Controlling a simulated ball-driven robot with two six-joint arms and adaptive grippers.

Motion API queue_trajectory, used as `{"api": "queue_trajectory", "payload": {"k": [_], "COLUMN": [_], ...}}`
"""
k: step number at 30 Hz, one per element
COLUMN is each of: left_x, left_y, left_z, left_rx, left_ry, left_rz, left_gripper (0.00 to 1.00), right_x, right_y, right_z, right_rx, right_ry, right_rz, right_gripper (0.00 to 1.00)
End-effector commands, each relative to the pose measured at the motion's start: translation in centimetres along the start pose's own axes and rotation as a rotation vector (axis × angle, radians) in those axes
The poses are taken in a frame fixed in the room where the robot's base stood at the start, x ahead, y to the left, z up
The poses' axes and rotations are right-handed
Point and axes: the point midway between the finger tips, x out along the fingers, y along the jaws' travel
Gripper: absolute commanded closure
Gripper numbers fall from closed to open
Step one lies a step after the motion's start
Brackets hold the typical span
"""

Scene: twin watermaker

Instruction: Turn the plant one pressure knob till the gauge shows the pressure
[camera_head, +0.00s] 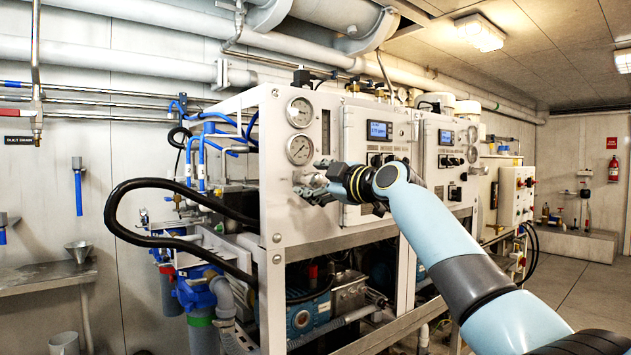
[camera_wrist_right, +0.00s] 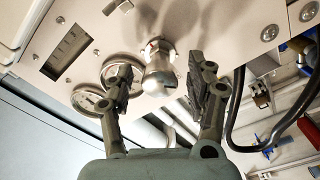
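The plant one panel (camera_head: 270,195) is the nearer white front, with two round dial gauges, an upper one (camera_head: 300,112) and a lower one (camera_head: 299,149). Their needles are too small to read. My right gripper (camera_head: 313,187) is at the panel just below the lower gauge. In the right wrist view a shiny metal knob (camera_wrist_right: 159,72) stands out from the panel between the two fingers of my right gripper (camera_wrist_right: 157,84). The fingers are open, with a gap seen on both sides of the knob. My left gripper is not in view.
A control box with a blue display (camera_head: 379,130) is right of the gauges, and a second similar unit (camera_head: 446,150) stands farther right. A black hose (camera_head: 150,184) loops out at the left. The floor (camera_head: 597,293) at right is clear.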

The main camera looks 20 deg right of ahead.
Motion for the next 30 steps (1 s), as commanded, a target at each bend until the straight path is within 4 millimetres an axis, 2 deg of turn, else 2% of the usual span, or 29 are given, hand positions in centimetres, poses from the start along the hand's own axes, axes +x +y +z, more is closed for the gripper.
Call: {"api": "queue_trajectory", "payload": {"k": [2,12,22,30], "left_x": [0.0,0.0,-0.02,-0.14], "left_y": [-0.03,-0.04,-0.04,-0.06], "left_z": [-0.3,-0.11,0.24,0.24], "left_rx": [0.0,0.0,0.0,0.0], "left_ry": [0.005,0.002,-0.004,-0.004], "left_rz": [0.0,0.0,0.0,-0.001], "left_gripper": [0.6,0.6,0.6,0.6], "right_x": [-0.02,-0.04,-0.04,-0.04], "right_y": [-0.01,-0.03,-0.06,-0.05], "right_z": [0.02,0.04,0.06,0.07], "right_rx": [0.0,0.0,0.042,0.208], "right_ry": [0.0,-0.001,-0.001,-0.002], "right_rz": [0.0,-0.001,-0.002,-0.002], "right_gripper": [0.54,0.99,1.0,1.0]}}
